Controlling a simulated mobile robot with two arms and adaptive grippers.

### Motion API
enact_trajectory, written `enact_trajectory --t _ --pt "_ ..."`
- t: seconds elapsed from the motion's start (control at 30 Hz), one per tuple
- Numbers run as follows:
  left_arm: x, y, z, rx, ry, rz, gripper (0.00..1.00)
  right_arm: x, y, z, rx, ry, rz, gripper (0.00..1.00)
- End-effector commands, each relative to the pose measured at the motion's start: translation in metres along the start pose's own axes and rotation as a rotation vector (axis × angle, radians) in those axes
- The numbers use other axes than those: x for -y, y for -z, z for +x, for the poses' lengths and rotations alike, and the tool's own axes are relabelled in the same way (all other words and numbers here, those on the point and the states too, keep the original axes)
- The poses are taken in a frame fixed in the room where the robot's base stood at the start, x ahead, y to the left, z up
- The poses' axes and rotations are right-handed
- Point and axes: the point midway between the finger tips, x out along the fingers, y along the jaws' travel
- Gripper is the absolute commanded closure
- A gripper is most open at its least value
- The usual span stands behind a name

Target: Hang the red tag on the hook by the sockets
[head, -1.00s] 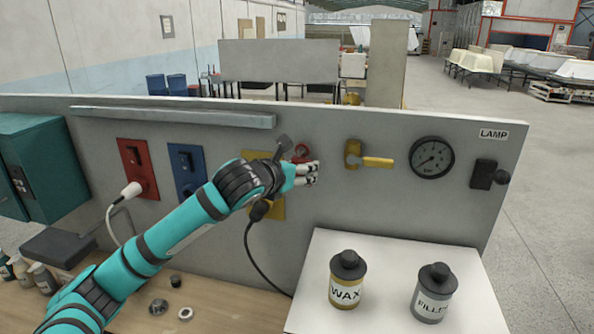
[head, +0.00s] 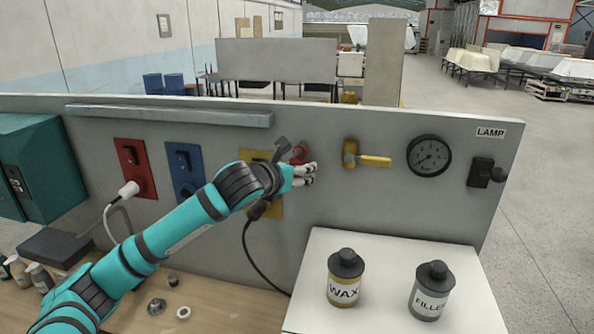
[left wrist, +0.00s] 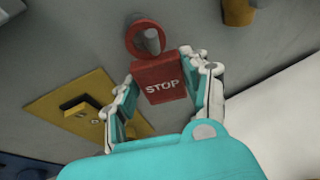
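The red tag (left wrist: 160,80), lettered STOP, is between the fingers of my left gripper (left wrist: 160,72) in the left wrist view. The fingers lie close along both side edges of the tag and appear to hold it. The tag's red ring (left wrist: 131,40) is around the end of a grey hook (left wrist: 152,42) on the panel; how deep the hook sits in it is hard to tell. In the head view my left gripper (head: 304,174) is at the panel, just below the red ring (head: 299,153), and hides most of the tag. My right gripper is not in view.
Red (head: 133,165), blue (head: 185,168) and yellow (head: 276,208) sockets are on the grey panel. A yellow-handled valve (head: 368,160) and a gauge (head: 429,155) are to the right. WAX (head: 345,280) and FILLER (head: 430,292) containers stand on a white surface below.

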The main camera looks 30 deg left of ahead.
Motion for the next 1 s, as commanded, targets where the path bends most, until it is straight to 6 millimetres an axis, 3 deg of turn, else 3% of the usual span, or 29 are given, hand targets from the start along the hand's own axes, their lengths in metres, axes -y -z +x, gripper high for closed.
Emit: enact_trajectory --t 0.03,0.2,0.57,1.0 --pt "0.0 0.0 0.0 0.0 0.0 0.0 0.47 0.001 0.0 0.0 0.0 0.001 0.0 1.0" --pt "0.0 0.0 0.0 0.0 0.0 0.0 0.27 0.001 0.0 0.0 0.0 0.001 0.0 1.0" --pt "0.0 0.0 -0.007 0.001 0.0 0.002 0.27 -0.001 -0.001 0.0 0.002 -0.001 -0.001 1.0" --pt "-0.001 0.001 -0.092 -0.001 -0.003 0.006 0.27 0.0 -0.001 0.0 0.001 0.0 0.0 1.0"
